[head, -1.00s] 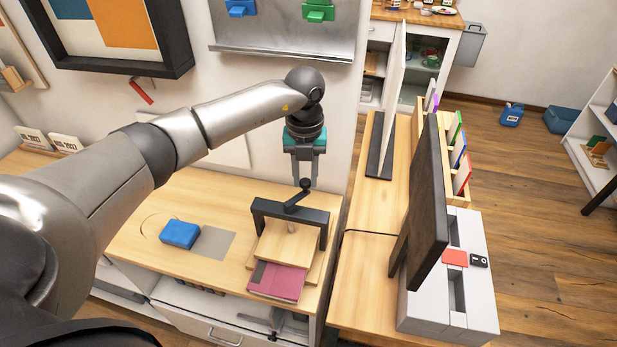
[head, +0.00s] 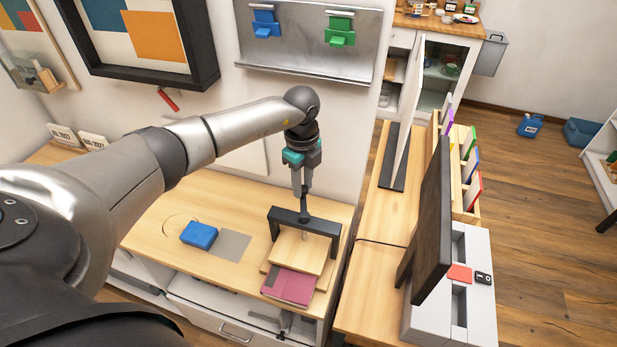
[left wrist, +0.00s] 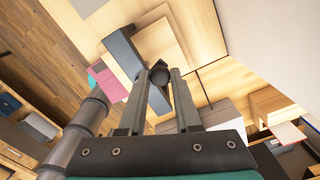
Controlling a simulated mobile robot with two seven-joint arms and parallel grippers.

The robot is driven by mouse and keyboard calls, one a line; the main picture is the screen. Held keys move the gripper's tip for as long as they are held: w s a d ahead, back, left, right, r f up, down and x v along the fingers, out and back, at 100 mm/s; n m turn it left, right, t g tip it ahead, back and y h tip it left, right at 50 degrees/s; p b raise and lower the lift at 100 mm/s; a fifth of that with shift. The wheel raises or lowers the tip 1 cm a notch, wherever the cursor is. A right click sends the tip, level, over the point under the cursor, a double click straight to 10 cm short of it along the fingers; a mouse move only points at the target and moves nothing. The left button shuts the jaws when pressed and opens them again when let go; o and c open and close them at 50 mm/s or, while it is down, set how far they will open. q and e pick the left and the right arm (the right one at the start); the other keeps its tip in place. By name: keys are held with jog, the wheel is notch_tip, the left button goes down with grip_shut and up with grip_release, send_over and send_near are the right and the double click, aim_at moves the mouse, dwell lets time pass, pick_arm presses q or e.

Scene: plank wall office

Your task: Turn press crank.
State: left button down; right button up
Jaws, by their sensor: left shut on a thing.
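The press is a dark frame (head: 326,224) over a wooden plate (head: 299,252) on a wooden base, on the desk. Its dark crank (head: 304,212) sits on top of the frame. My left gripper (head: 302,190) is above the press, its fingers pointing down and shut on the crank's knob. In the left wrist view the round dark knob (left wrist: 160,76) sits between the two fingertips, with the frame (left wrist: 124,52) just beyond. A pink book (head: 290,286) lies at the press's front edge, partly under the plate. My right gripper is not in view.
A blue block (head: 199,235) lies on the desk left of the press, beside a grey mat (head: 233,245). A monitor (head: 436,220) and a grey unit (head: 476,320) stand to the right. A wall board with blue and green holders hangs behind.

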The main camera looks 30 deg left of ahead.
pick_arm(q)
jog(key=s+n+p, duration=0.1)
jog(key=n+p, duration=0.1)
jog(key=n, duration=0.1)
jog(key=s+a+n+p, duration=0.1)
jog(key=n+p, duration=0.1)
jog(key=n, duration=0.1)
jog(key=s+a+n+p, duration=0.1)
jog(key=n+p, duration=0.1)
jog(key=n, duration=0.2)
jog(key=shift+s+a+r, duration=0.1)
jog(key=shift+s, duration=0.2)
jog(key=s+n, duration=0.1)
jog(key=n, duration=0.1)
jog(key=shift+n, duration=0.4)
jog(key=shift+s+d+n, duration=0.2)
jog(key=shift+s+n, duration=0.2)
jog(key=shift+n, duration=0.55)
jog(key=shift+s+d+n, duration=0.15)
jog(key=shift+s+n, duration=0.25)
jog(key=shift+n, duration=0.6)
jog(key=shift+s+d+n, duration=0.2)
jog(key=shift+s+n, duration=0.2)
jog(key=shift+n, duration=0.55)
jog(key=c, duration=0.6)
grip_release()
